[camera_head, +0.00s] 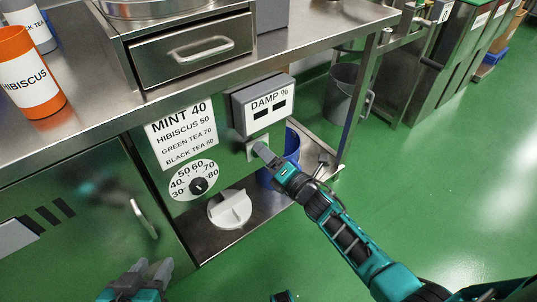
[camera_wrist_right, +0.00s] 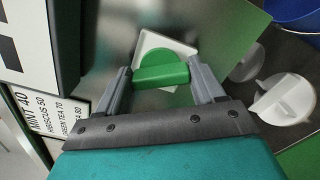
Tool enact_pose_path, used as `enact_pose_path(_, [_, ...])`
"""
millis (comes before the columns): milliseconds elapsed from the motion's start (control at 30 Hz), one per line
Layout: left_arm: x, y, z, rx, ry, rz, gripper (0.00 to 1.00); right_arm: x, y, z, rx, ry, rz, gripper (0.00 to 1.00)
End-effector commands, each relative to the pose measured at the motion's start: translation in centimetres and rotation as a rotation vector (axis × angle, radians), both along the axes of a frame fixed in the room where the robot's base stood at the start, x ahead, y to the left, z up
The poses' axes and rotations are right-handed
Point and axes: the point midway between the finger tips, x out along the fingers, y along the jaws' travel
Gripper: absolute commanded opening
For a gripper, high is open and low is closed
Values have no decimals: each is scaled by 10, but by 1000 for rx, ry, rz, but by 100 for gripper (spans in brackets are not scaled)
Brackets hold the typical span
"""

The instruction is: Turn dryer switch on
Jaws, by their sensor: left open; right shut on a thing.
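The dryer switch is a green rocker-like piece (camera_wrist_right: 162,72) on a white plate, seen in the right wrist view. In the head view its pale plate (camera_head: 252,152) shows below the DAMP % box, mostly behind the fingers. My right gripper (camera_wrist_right: 162,85) is shut on the green switch, one finger at each side of it; it also shows in the head view (camera_head: 262,149). My left gripper (camera_head: 141,270) is open and empty at the bottom of the head view, in front of the cabinet.
A grey DAMP % box (camera_head: 265,104) sits just above the switch. A dial (camera_head: 195,181) and a white knob (camera_head: 230,208) are to its left and below. A blue bin (camera_head: 290,150) stands behind my right gripper. An orange HIBISCUS canister (camera_head: 30,75) is on the counter.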

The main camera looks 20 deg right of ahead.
Motion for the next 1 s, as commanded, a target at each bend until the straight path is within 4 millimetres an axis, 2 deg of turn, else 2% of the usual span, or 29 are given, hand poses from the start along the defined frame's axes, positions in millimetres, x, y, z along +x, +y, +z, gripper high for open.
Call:
enact_pose_path(500, [0,4,1,7,6,8,45,0,0,-2,395,145,3,38])
enact_pose_path(1000, [-2,5,0,11,10,9,45,0,0,-3,528,193,1,38])
